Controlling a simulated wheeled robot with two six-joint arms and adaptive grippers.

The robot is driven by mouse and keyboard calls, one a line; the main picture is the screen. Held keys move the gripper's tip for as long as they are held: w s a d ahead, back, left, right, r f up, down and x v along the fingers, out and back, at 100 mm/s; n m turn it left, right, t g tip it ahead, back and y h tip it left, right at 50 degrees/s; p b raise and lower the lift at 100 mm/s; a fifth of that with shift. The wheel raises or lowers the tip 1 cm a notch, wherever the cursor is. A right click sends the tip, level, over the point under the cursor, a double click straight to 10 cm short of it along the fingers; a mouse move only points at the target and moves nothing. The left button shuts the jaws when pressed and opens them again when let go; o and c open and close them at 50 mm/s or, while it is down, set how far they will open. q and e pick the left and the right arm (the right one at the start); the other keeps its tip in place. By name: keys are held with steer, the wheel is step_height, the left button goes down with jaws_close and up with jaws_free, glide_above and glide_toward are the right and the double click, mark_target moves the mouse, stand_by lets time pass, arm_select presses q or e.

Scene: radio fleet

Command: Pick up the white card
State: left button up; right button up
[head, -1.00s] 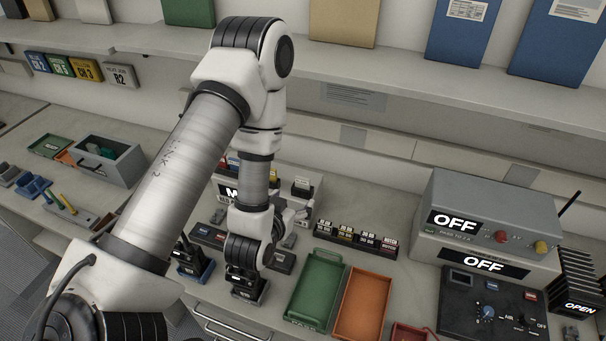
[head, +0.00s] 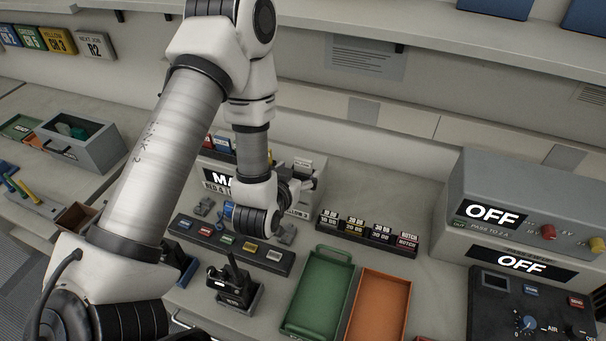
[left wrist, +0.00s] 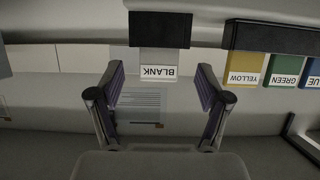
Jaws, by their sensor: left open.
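The white card (left wrist: 158,68), marked BLANK, stands in a black holder (left wrist: 160,29) and appears upside down in the left wrist view. In the head view the white card (head: 303,164) is at the right end of a row of coloured cards, behind my left gripper (head: 303,188). My left gripper, also in the left wrist view (left wrist: 161,72), is open and empty. Its two fingers frame the card from either side, with the card appearing beyond the tips. I cannot tell the remaining distance. My right gripper is not in view.
Yellow (left wrist: 243,68), green (left wrist: 284,70) and blue cards stand beside the white one. A radio (head: 234,287) in its cradle and a strip of coloured labels (head: 229,243) lie in front. Green (head: 319,293) and orange (head: 379,306) trays and a grey OFF box (head: 530,190) stand to the right.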

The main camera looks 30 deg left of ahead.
mark_target(302, 165)
arm_select(q)
steer(key=x, duration=0.2)
steer(key=p+x, duration=0.1)
steer(key=shift+w+r, duration=0.25)
steer(key=shift+w, duration=0.3)
steer(key=shift+w+a+f, duration=0.2)
steer(key=shift+f, duration=0.05)
steer(key=shift+s+d+r, duration=0.1)
steer(key=shift+s, duration=0.05)
steer(key=c, duration=1.1)
steer(key=shift+o, duration=0.2)
